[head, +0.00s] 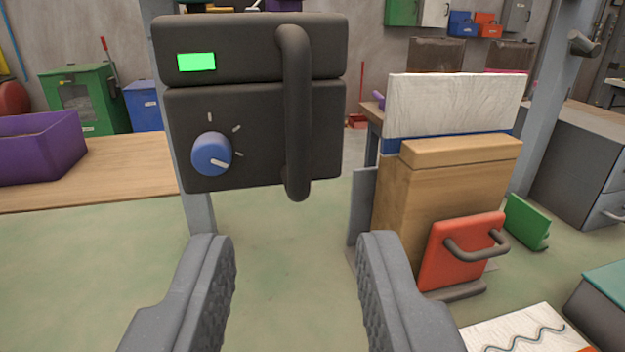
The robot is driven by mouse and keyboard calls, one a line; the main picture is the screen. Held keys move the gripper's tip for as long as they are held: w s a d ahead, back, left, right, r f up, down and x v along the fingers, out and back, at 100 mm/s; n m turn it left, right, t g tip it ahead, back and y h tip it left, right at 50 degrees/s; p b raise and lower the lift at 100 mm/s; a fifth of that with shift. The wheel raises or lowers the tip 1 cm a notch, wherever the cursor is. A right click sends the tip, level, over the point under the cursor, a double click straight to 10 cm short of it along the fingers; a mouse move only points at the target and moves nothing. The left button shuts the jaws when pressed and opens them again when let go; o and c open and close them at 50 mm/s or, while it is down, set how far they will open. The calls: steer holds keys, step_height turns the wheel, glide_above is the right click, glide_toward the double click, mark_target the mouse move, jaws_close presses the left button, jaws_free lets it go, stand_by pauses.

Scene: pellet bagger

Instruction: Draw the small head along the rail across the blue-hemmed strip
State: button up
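The small head (255,105) is a black two-part block with a lit green display, a blue knob and a thick black vertical handle (296,110) on its right side. It hangs in the upper left middle. The white strip (455,103) with a blue hem (392,145) along its lower edge stands upright to the right, behind the top of a wooden block. My gripper (298,255) is open and empty, its two grey padded fingers below the handle and apart from it. I cannot make out the rail clearly; the head's top is near the picture's upper edge.
The wooden block (400,200) carries a red plate (450,255) with a dark handle. A green wedge (527,222) lies on the floor beside it. A purple bin (40,148) sits on a wooden table at left. Grey posts stand behind the head and at right. Green floor is open between.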

mark_target(301, 133)
steer(key=w, duration=1.3)
steer(key=shift+w+a, duration=0.2)
steer(key=shift+a, duration=0.1)
steer(key=shift+d, duration=0.1)
jaws_close()
